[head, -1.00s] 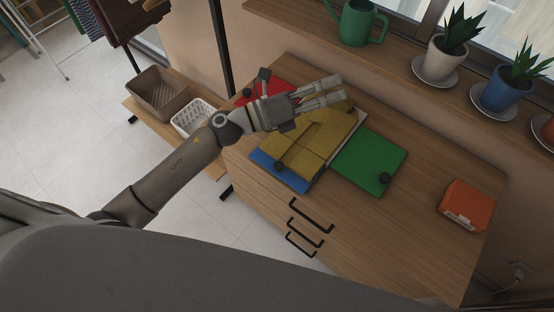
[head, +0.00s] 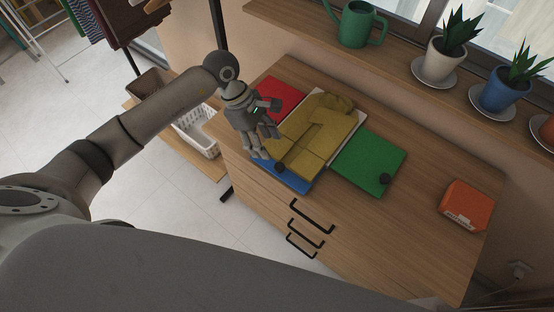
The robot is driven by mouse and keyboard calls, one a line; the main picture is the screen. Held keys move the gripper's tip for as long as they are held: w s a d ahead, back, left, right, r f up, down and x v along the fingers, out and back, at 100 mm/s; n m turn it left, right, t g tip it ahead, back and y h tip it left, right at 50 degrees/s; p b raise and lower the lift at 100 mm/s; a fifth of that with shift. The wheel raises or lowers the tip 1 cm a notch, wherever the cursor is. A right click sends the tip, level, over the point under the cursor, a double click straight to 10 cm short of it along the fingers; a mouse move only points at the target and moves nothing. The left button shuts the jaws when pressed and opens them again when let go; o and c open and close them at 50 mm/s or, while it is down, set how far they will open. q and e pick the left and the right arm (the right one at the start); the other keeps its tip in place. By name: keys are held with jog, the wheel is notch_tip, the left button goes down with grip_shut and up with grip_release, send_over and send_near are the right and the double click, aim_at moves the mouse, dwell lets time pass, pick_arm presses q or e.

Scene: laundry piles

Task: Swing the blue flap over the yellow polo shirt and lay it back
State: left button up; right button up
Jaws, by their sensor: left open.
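The yellow polo shirt (head: 318,128) lies on a folding board on the wooden cabinet top, partly folded. The blue flap (head: 292,180) shows as a strip along the shirt's near edge, with a black knob (head: 279,167) beside the shirt's edge. The green flap (head: 368,158) lies flat to the right, with its own black knob (head: 384,179). The red flap (head: 280,94) lies flat at the far left, partly behind my arm. My left gripper (head: 267,146) is open and empty, pointing down just beyond the blue flap's knob. My right gripper is not in view.
An orange box (head: 465,205) sits at the right of the cabinet top (head: 400,235). A windowsill (head: 400,75) holds a green watering can (head: 355,24) and potted plants. A white basket (head: 198,136) stands left of the cabinet. The cabinet's near right area is clear.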

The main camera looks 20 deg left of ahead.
aim_at(279, 166)
pick_arm(q)
jog(key=p+x, duration=0.2)
jog(key=x, duration=0.7)
jog(key=shift+d, duration=0.1)
jog(key=shift+c, duration=0.5)
grip_shut()
